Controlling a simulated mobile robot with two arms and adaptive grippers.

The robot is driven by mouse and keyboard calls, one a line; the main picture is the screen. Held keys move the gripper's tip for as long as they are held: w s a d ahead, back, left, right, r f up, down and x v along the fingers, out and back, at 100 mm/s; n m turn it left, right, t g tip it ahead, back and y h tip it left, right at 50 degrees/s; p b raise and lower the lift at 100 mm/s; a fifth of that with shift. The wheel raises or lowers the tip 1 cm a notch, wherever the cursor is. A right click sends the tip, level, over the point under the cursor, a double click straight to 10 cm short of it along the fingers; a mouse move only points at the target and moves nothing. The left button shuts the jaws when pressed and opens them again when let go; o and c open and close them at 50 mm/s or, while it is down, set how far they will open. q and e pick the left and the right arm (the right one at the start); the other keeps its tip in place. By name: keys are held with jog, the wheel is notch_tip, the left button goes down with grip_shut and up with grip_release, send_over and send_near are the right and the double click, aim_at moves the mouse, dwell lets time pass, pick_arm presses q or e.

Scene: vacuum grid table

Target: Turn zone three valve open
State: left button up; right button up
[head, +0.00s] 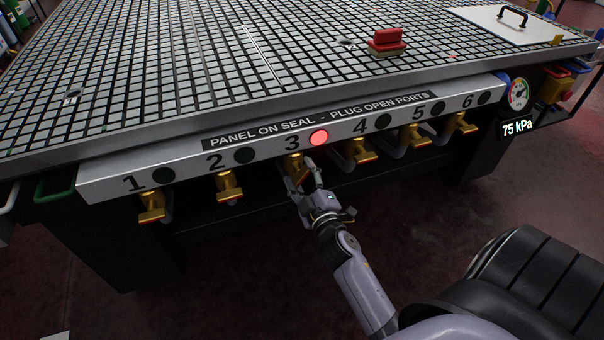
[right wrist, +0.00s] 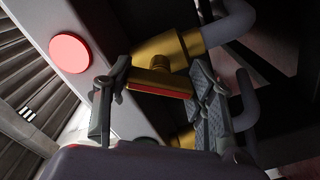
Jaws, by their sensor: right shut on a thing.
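The zone three valve (head: 294,165) is a brass valve under the number 3 on the table's front panel (head: 110,187). My right gripper (head: 301,179) reaches up to it from below and partly hides it. In the right wrist view, the brass valve body (right wrist: 168,50) and its handle (right wrist: 160,84) with a red edge show close up. The handle sits between the two fingers of the gripper (right wrist: 160,92), which is shut on it. The round lamp (head: 319,138) beside the 3 glows red; it also shows large in the right wrist view (right wrist: 69,53). My left gripper is out of view.
Neighbouring brass valves two (head: 228,186) and four (head: 358,151) flank it. The other lamps are dark. A gauge (head: 518,94) stands above a 75 kPa display (head: 517,127). A red block (head: 387,41) and a handled white panel (head: 540,28) lie on the grid table (head: 215,60).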

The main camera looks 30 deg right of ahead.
jog(key=n, duration=0.2)
jog(key=shift+n, duration=0.4)
jog(key=n, duration=0.4)
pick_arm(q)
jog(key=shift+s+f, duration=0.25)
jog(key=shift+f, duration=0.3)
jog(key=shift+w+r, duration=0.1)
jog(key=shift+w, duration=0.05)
pick_arm(e)
jog(key=shift+n, duration=0.4)
jog(key=o, duration=1.2)
jog(key=shift+c, duration=0.2)
